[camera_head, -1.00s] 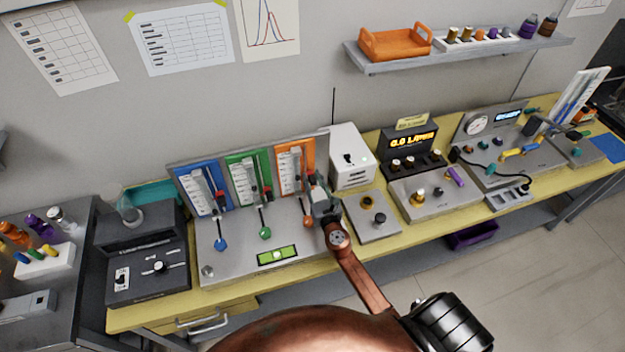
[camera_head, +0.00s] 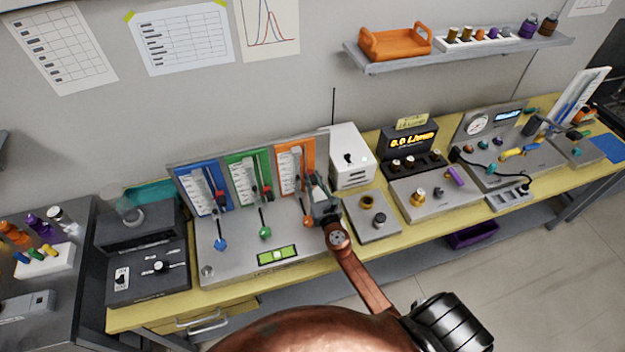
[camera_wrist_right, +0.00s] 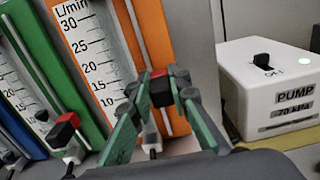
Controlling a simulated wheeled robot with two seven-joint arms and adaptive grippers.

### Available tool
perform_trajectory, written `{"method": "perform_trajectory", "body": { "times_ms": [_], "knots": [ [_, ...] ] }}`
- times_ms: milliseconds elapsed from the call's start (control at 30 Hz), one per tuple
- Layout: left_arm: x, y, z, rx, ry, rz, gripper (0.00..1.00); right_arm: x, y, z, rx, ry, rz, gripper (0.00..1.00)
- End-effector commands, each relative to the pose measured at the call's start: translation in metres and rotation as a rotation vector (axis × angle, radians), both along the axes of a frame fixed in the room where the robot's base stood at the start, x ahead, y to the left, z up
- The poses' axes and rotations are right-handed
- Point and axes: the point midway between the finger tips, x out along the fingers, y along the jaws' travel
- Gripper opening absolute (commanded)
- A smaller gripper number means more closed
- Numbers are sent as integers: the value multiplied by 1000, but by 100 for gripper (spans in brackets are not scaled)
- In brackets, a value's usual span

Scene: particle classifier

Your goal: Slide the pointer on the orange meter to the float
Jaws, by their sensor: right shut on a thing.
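The orange meter (camera_head: 283,168) is the rightmost of the three meters on the grey panel. In the right wrist view its orange frame (camera_wrist_right: 154,35) and white scale (camera_wrist_right: 90,45) fill the middle. Its pointer, a red and black block (camera_wrist_right: 161,90), sits low beside the scale, near or below the 10 mark. My right gripper (camera_head: 313,184) is at this meter; in the wrist view its green-padded fingers (camera_wrist_right: 161,85) are shut on the pointer, one on each side. I cannot make out the float; the left finger covers the lower tube. My left gripper is not in view.
The green meter (camera_head: 247,175) and blue meter (camera_head: 201,188) stand close on the left, and the green one's red pointer (camera_wrist_right: 63,130) is near my fingers. A white pump box (camera_head: 352,162) stands close on the right. An orange knob (camera_head: 307,222) is below.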

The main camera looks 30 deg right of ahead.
Motion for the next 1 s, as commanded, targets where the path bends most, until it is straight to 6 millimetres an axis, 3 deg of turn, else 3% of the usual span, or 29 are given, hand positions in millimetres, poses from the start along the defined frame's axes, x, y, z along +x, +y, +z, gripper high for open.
{"method": "perform_trajectory", "body": {
  "times_ms": [267, 300, 400, 700, 867, 1000],
  "knots": [
    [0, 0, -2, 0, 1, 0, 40, 0, 0, -4, -1, 2, 1, 0],
    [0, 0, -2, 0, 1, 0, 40, 0, 0, -4, -1, 2, 1, 19],
    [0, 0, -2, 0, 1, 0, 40, 0, 0, -4, -1, 2, 1, 25],
    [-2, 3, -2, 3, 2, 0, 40, -3, 1, -4, -1, 2, 1, 25],
    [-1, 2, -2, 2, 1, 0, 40, -21, 4, -5, 0, 3, 0, 25],
    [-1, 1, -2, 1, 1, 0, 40, -49, 11, -5, -2, 5, 1, 25]
  ]
}}
